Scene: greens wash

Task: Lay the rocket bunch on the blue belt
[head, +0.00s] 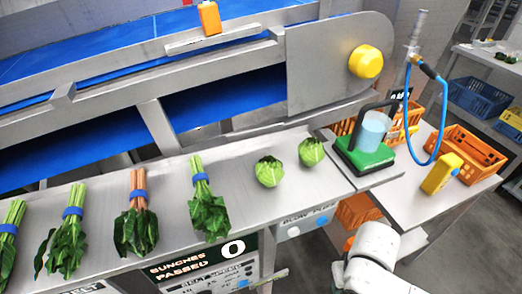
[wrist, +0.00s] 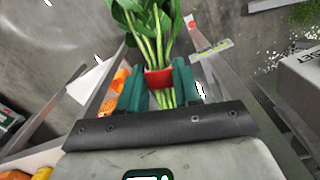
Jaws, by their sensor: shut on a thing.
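My gripper (wrist: 158,88) has teal fingers closed on a leafy green bunch with a red band, which I take to be the rocket bunch (wrist: 150,35). The fingers sit on either side of the band, with cut stems toward the palm and leaves pointing away. Neither the gripper nor this bunch shows in the head view, where only part of my white arm is at the bottom right. The blue belt (head: 120,42) runs across the upper left of the head view, behind a steel rail. More blue surface shows below the rail.
Several blue-banded bunches (head: 208,210) and two round green heads (head: 270,171) lie on the steel ledge (head: 235,178) before the belt. A green-based dispenser (head: 364,155), blue hose (head: 411,110), yellow carton (head: 441,174) and orange crates (head: 466,150) stand right. An orange object (head: 209,18) sits on the rail.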

